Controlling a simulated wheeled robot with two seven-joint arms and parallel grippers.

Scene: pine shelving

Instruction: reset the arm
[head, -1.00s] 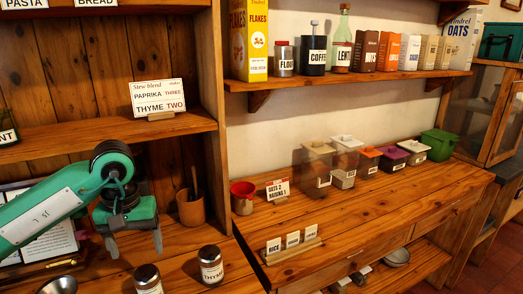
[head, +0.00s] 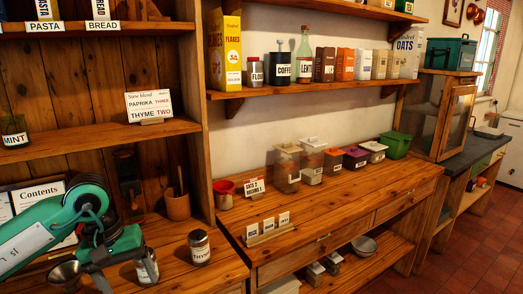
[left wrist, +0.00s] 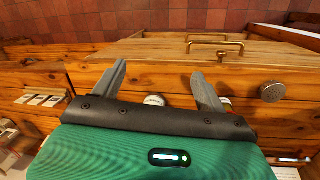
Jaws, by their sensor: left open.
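My left arm, green and black, comes in from the left in the head view, low in front of the shelving. My left gripper (left wrist: 161,72) is open in the left wrist view, with its two grey fingers apart and nothing held between them. A pale round lid (left wrist: 154,100) shows beyond the gap, lower down. In the head view the gripper (head: 98,274) is partly hidden by its own wrist, near the funnel and a jar. My right gripper is not in view.
A thyme jar (head: 199,247), a second jar (head: 147,268) and a metal funnel (head: 64,274) stand on the left counter. A wooden cup (head: 177,206) is behind. Several bins and a red tin (head: 223,192) stand on the right counter.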

